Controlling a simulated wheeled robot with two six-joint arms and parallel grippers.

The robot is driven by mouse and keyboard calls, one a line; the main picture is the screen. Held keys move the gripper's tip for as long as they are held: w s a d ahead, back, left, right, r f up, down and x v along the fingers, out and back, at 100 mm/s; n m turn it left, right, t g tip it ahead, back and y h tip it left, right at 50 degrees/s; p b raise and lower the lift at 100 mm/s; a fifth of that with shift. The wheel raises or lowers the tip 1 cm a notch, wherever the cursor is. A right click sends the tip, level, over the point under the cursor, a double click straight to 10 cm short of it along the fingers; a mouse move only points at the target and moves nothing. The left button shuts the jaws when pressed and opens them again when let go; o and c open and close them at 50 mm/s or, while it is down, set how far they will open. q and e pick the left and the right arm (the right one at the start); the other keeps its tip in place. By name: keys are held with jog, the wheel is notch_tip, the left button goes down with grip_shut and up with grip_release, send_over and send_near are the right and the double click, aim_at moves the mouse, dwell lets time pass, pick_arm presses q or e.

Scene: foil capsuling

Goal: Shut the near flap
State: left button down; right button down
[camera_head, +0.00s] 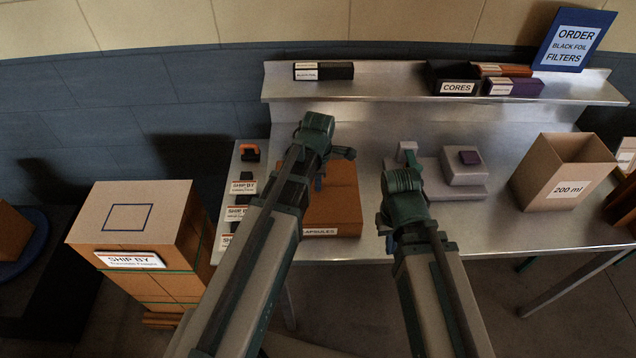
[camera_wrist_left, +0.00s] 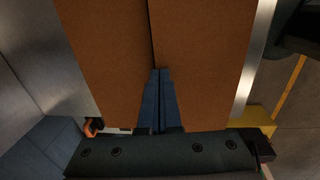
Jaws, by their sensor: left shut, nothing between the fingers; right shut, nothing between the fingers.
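The brown box (camera_head: 345,213) labelled CAPSULES stands on the metal table, partly hidden behind my left arm. In the left wrist view two broad brown panels (camera_wrist_left: 105,60) and (camera_wrist_left: 205,60) lie side by side with a narrow dark seam between them. I cannot tell which is the near flap. My left gripper (camera_head: 318,183) is over the box; its blue fingers (camera_wrist_left: 160,75) are shut and empty, with their tips at the seam. I cannot tell if they touch. My right gripper (camera_head: 387,240) is right of the box, shut and empty, its fingers mostly hidden by the arm.
A grey device (camera_head: 465,170) stands right of the box. Further right is an open carton (camera_head: 568,180) marked 200 ml. A shelf (camera_head: 400,90) with small boxes runs along the back. A SHIP BY carton (camera_head: 135,215) stands at the left. The table's front right is clear.

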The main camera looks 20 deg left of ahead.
pick_arm(q)
jog(key=shift+f, duration=0.1)
jog(key=shift+w+f+b, duration=0.15)
jog(key=shift+f+b, duration=0.6)
jog(key=shift+b, duration=0.05)
jog(key=shift+f+b, duration=0.25)
jog(key=shift+b, duration=0.1)
jog(key=shift+s+r, duration=0.1)
jog(key=shift+s, duration=0.15)
jog(key=shift+w, duration=0.1)
jog(key=shift+w+r+p, duration=0.25)
jog(key=shift+r+p, duration=0.4)
jog(key=shift+p, duration=0.2)
